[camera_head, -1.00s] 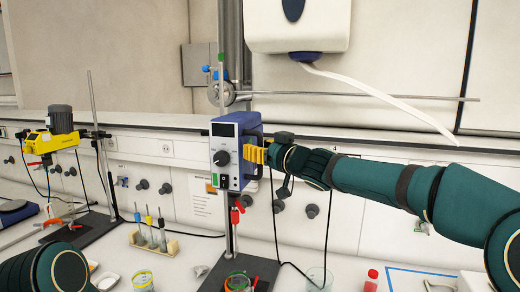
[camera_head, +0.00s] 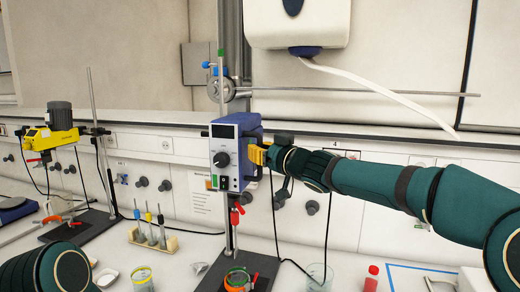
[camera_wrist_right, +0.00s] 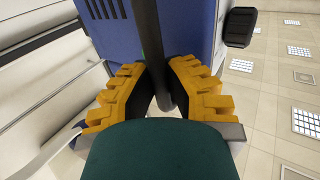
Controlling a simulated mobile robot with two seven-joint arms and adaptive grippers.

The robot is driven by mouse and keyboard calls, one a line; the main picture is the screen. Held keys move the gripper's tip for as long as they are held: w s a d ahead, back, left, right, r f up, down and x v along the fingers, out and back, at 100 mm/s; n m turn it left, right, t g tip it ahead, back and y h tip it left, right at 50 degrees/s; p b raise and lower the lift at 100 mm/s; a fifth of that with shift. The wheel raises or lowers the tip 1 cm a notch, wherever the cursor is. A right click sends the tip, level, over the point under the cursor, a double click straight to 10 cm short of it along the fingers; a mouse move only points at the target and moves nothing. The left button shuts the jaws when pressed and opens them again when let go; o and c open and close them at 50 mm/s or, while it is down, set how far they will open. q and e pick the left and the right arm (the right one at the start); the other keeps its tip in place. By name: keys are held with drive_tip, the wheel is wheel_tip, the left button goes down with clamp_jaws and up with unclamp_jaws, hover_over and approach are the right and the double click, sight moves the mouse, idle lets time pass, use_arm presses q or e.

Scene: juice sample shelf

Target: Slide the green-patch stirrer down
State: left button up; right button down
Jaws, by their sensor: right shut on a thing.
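The stirrer with a blue housing and grey front (camera_head: 223,140) is upright on a tall metal stand rod (camera_head: 228,231) in the head view. A small green spot shows on its housing between the fingers in the right wrist view, where the blue housing (camera_wrist_right: 200,25) fills the top. My right gripper (camera_head: 259,155) is at the stirrer's right side, its yellow fingers shut on it. In the right wrist view my right gripper (camera_wrist_right: 165,100) has a dark bar between its fingers. Only part of my left arm shows at lower left; its gripper is out of view.
Below the stirrer stand a dark base (camera_head: 215,274) and a beaker with an orange and green rim (camera_head: 238,281). A red-capped bottle (camera_head: 371,279) is at right.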

use_arm(q)
wheel_tip(320, 180, down, 11)
drive_tip(key=s+b, duration=0.2)
drive_tip(key=b, duration=0.7)
drive_tip(key=shift+d+g+b, duration=0.3)
drive_tip(key=shift+g, duration=0.1)
use_arm(e)
wheel_tip(320, 180, down, 16)
drive_tip(key=shift+r, duration=0.2)
use_arm(q)
drive_tip(key=shift+s+r, duration=0.1)
use_arm(e)
drive_tip(key=shift+f, duration=0.15)
drive_tip(key=c, duration=1)
unclamp_jaws()
drive_tip(key=shift+r, duration=0.2)
drive_tip(key=v, duration=1.2)
